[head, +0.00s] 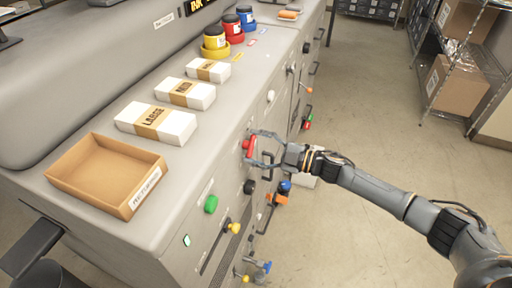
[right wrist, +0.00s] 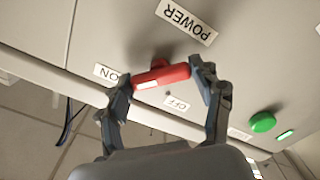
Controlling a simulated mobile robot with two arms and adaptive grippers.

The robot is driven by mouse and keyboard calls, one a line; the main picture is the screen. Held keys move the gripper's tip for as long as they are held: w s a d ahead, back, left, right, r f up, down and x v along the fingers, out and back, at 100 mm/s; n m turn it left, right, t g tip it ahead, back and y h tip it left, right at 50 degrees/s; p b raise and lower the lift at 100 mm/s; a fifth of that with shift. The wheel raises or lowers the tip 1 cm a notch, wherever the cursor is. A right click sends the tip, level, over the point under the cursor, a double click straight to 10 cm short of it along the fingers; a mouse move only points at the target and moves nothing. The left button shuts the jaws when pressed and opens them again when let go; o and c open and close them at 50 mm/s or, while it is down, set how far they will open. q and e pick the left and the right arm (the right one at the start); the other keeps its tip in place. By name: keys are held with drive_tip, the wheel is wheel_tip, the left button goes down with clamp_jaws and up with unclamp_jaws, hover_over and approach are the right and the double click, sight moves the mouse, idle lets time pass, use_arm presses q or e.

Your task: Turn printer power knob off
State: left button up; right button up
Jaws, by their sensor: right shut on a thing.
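The red power knob (head: 249,145) is on the printer's front panel, below the boxes on its top. In the right wrist view the red knob (right wrist: 162,78) is a bar with a white mark on its left half. The POWER label (right wrist: 187,22) is above it, the ON label (right wrist: 106,73) at its left end and the OFF label (right wrist: 177,103) just below it. My right gripper (head: 257,147) is shut on the knob, one finger at each end of the bar. My left gripper is not in view.
A cardboard tray (head: 105,172) and several labelled boxes are on the printer top. Shelving (head: 462,65) stands at right. The floor between is clear.

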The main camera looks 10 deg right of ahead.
drive_tip(key=shift+f+n+b, duration=0.1)
drive_tip(key=shift+n+b, duration=6.3)
drive_tip(key=shift+n, duration=2.4)
drive_tip(key=o, duration=1.2)
drive_tip(key=shift+c, duration=0.2)
